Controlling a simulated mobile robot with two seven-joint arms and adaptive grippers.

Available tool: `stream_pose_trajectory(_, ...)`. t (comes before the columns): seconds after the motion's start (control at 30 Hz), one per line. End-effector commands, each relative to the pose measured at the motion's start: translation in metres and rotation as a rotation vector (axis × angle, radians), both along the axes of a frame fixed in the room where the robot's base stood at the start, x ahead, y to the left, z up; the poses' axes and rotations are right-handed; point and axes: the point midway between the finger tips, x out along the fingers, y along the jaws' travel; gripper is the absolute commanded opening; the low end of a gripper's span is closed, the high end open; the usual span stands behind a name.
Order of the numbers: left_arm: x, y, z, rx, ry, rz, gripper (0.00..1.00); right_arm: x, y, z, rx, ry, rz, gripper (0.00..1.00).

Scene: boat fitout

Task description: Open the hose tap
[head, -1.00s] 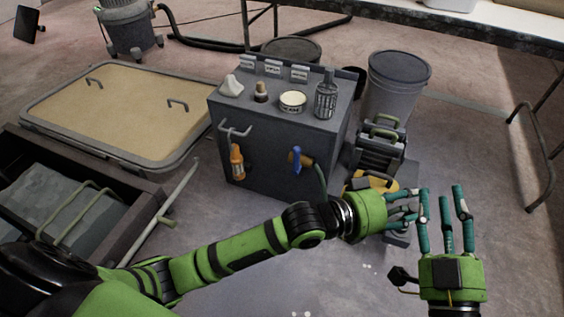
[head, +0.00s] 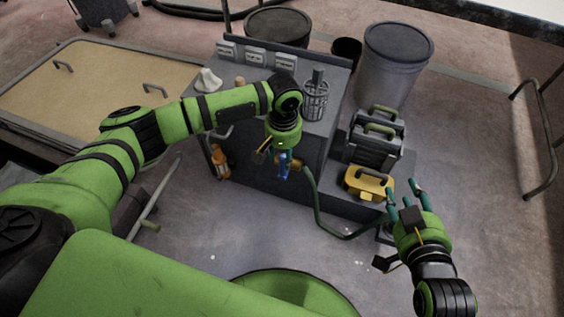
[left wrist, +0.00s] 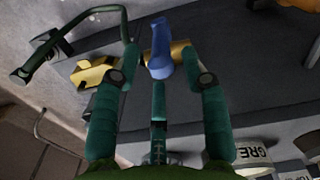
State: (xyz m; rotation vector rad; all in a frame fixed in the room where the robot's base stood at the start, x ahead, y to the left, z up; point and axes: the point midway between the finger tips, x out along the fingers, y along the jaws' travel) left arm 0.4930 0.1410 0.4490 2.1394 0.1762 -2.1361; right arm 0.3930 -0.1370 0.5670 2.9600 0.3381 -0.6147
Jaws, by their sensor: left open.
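The hose tap is on the front of the grey cabinet (head: 315,150). Its blue lever (head: 283,168) is partly covered by my left gripper (head: 283,160) in the head view. In the left wrist view the blue lever (left wrist: 161,50) stands in front of a brass body (left wrist: 181,52), between the spread teal fingers of my left gripper (left wrist: 160,78). The fingers are open; whether any touches the lever I cannot tell. A green hose (head: 316,205) runs from the tap down to the floor. My right gripper (head: 402,196) is open and empty, beyond the cabinet's right side.
An orange-handled tool (head: 219,162) hangs on the cabinet front, left of the tap. A bottle cage (head: 316,97) stands on top. The floor at right is clear.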

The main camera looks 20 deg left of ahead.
Motion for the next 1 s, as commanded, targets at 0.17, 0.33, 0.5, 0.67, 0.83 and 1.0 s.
stream_pose_trajectory(0.17,0.0,0.001,-0.017,0.001,0.0,0.001,0.45,0.012,0.014,0.033,0.044,-0.19,0.03,0.4)
stream_pose_trajectory(0.33,0.0,0.0,-0.031,0.001,0.0,0.0,0.45,0.016,0.025,0.069,0.088,-0.373,0.059,0.4)
stream_pose_trajectory(0.5,0.0,0.0,-0.043,0.001,0.0,0.0,0.45,0.012,0.035,0.104,0.134,-0.548,0.087,0.4)
stream_pose_trajectory(0.67,0.0,0.0,-0.052,0.0,-0.001,0.0,0.45,0.005,0.041,0.129,0.17,-0.678,0.109,0.4)
stream_pose_trajectory(0.83,0.0,0.0,-0.056,0.0,-0.001,0.0,0.45,-0.002,0.044,0.145,0.193,-0.758,0.121,0.4)
stream_pose_trajectory(1.0,0.0,0.0,-0.057,0.0,-0.001,0.0,0.45,-0.004,0.045,0.15,0.199,-0.781,0.125,0.4)
